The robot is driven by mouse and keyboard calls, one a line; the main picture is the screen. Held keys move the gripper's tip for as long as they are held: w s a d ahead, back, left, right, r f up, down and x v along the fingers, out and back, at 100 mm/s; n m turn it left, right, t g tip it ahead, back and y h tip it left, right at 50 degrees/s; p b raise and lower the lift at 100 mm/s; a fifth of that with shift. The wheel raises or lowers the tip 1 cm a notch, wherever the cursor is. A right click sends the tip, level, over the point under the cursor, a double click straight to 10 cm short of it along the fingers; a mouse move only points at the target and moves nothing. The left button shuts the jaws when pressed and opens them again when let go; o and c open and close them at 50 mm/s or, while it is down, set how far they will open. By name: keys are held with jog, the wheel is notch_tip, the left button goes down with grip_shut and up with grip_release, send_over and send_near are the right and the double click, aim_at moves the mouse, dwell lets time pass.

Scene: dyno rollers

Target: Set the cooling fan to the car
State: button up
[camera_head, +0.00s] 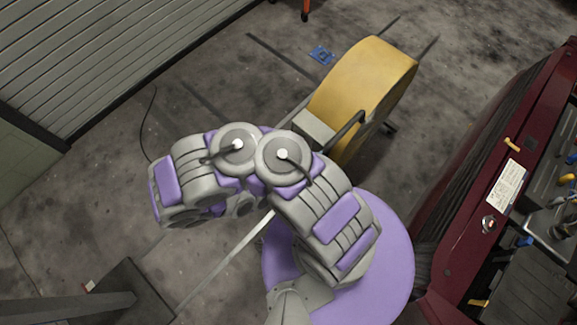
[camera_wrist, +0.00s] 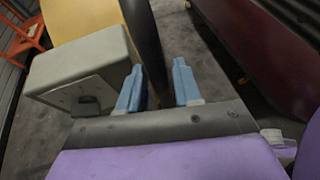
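The cooling fan is a large yellow drum (camera_head: 365,85) standing on the floor in the middle of the head view. A black bar handle (camera_head: 346,131) and a grey box (camera_head: 312,127) are on its near side. In the wrist view, the dark handle (camera_wrist: 145,35) runs down between the blue fingers of my gripper (camera_wrist: 158,82), close to both. Whether they press on it I cannot tell. The grey box (camera_wrist: 80,65) is left of the fingers. In the head view my arm hides the gripper. The car (camera_head: 455,170) is dark red, at the right, with its engine bay open.
A ribbed shutter wall (camera_head: 100,45) is at the upper left. A dark metal stand (camera_head: 100,300) is at the lower left. A thin black cable (camera_head: 147,115) lies on the floor. A blue floor mark (camera_head: 321,55) is left of the fan. Bare floor lies between fan and car.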

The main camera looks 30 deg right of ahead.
jog(key=p+v, duration=0.4)
jog(key=v, duration=1.1)
jog(key=shift+w+a, duration=0.15)
notch_tip(320, 180, up, 19)
jog(key=w+d+m+g+y+b, duration=0.1)
jog(key=m+g+y, duration=0.15)
jog(key=m, duration=0.35)
jog(key=w+d+m+g+y, duration=0.1)
jog(key=d+m+g+y, duration=0.1)
jog(key=m+g, duration=0.35)
jog(key=s+a+r+m+t+y+b, duration=0.2)
jog(key=s+a+r+m+t+y, duration=0.1)
jog(key=s+r+m+y, duration=0.5)
jog(key=s+r+t+y, duration=0.1)
jog(key=s+r, duration=0.2)
jog(key=r, duration=0.3)
jog(key=shift+s+r, duration=0.25)
jog(key=shift+s, duration=0.1)
